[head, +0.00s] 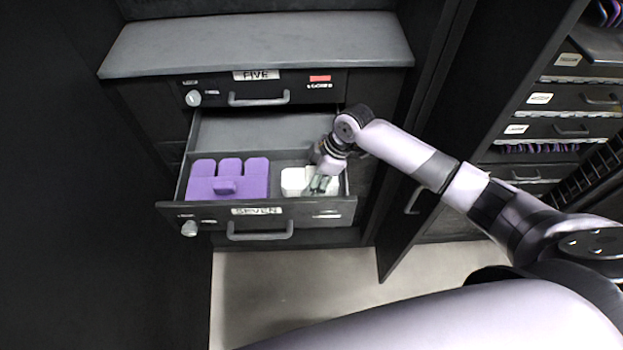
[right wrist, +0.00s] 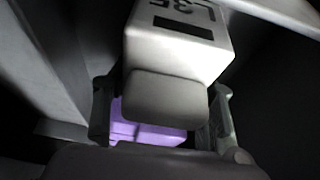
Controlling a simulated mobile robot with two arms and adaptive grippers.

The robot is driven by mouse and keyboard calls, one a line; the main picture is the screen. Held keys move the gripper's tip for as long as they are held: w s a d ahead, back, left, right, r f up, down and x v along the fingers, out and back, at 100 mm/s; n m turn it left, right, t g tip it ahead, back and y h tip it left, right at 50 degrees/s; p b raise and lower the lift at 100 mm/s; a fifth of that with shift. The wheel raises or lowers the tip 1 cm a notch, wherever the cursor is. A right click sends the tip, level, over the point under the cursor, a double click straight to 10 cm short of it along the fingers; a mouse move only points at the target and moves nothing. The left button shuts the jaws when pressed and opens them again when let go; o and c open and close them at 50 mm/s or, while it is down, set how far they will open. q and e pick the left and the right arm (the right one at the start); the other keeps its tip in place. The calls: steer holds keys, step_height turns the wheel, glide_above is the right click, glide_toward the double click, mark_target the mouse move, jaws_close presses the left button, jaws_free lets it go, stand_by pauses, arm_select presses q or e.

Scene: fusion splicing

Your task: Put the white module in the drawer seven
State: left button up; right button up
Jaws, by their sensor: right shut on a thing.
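The white module (head: 294,180) is within the outline of the open drawer seven (head: 190,210), at its front right. I cannot tell whether it rests on the drawer floor or hangs just above. My right gripper (head: 320,184) reaches down over the drawer and is shut on the module. In the right wrist view the white module (right wrist: 178,52), with dark lettering on top, sits between the fingers of the right gripper (right wrist: 162,118). The left gripper is not in view.
A purple module (head: 228,182) stands in the drawer's left half; it also shows below the white one in the wrist view (right wrist: 145,130). Closed drawer five (head: 258,90) is above. An open cabinet door (head: 425,140) stands right of the drawer.

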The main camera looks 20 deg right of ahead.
steer(key=o, duration=1.3)
steer(key=shift+a+f, duration=0.1)
steer(key=p+v, duration=1.1)
steer(key=v, duration=0.1)
